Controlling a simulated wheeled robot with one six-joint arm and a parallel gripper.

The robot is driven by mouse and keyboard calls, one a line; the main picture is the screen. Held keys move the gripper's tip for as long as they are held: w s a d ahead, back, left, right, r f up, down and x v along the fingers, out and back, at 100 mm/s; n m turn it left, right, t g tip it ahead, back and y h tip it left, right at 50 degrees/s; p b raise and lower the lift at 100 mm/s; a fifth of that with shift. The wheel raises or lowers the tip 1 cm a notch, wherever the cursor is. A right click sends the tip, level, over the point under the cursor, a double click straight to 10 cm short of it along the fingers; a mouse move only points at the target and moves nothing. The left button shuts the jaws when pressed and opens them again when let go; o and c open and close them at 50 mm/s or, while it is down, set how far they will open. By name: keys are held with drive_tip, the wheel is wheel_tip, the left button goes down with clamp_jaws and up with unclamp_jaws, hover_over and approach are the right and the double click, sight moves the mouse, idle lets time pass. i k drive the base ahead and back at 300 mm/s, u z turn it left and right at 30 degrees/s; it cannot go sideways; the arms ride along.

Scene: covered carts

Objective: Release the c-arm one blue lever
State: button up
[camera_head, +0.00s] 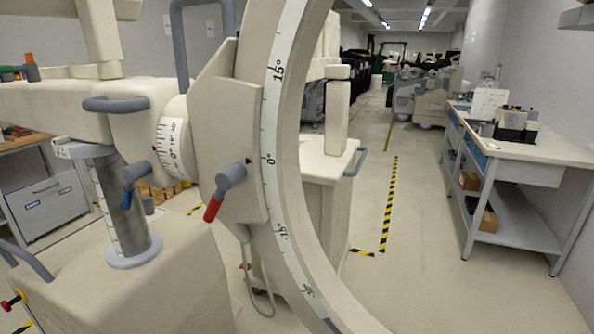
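A cream c-arm fills the left and middle of the head camera view, with a large curved arc (271,110) carrying a degree scale. A lever with a blue end (128,199) sits on a grey hub low on the left joint, beside the metal column. It points downward and leans slightly left. A second lever with a red end (213,210) hangs from a grey hub on the plate next to the arc, tilted down and left. The blue lever's latch state cannot be told. My gripper does not show in this view.
A grey handle (115,104) projects from the horizontal arm above the blue lever. A grey cabinet (48,207) stands at the left. A workbench (535,150) stands at the right. The floor between the c-arm and bench is clear, with yellow-black tape (389,200).

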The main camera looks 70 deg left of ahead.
sight(139, 170)
drive_tip(key=u, duration=3.05)
drive_tip(key=k, duration=0.65)
drive_tip(key=u, duration=0.35)
drive_tip(key=i, duration=1.45)
